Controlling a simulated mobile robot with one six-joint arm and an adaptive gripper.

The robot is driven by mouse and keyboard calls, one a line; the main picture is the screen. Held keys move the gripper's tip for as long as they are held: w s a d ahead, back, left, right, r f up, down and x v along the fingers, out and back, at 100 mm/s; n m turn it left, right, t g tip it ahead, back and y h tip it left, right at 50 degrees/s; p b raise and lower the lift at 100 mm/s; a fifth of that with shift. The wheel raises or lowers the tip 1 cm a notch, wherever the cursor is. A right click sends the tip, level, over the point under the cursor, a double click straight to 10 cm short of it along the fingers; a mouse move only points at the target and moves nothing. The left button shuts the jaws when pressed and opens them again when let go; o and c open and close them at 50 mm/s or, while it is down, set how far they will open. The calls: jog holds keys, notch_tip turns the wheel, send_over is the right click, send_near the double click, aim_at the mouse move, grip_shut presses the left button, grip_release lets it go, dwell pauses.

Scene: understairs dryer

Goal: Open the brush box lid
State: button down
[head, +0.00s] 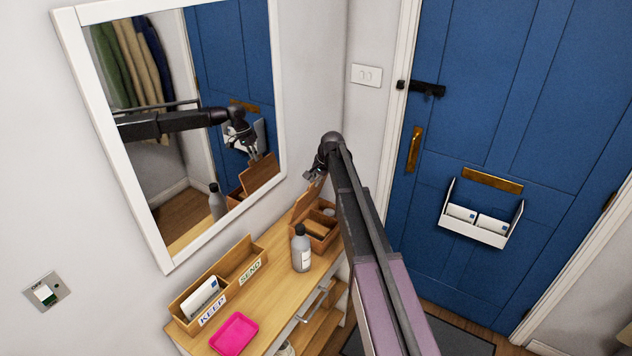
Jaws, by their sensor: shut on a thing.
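The brush box (322,234) is a wooden box at the far end of the narrow wooden cabinet top. Its lid (303,205) stands raised and tilted along the wall side, so part of the inside shows. My gripper (316,177) is at the upper edge of the lid, shut on it. My arm comes from the lower right and hides the right side of the box. The raised lid and my gripper also show in the mirror (278,90). The exact finger contact is small and hard to make out.
A grey bottle (301,250) stands just in front of the box. Nearer are a wooden KEEP/SEND letter tray (248,266) and a pink tray (234,334). The mirror hangs on the wall above. A blue door (565,120) with a letter basket (474,234) is at the right.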

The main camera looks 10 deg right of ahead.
jog(key=c, duration=0.8)
grip_release()
jog(key=shift+o, duration=0.2)
jog(key=shift+r, duration=0.1)
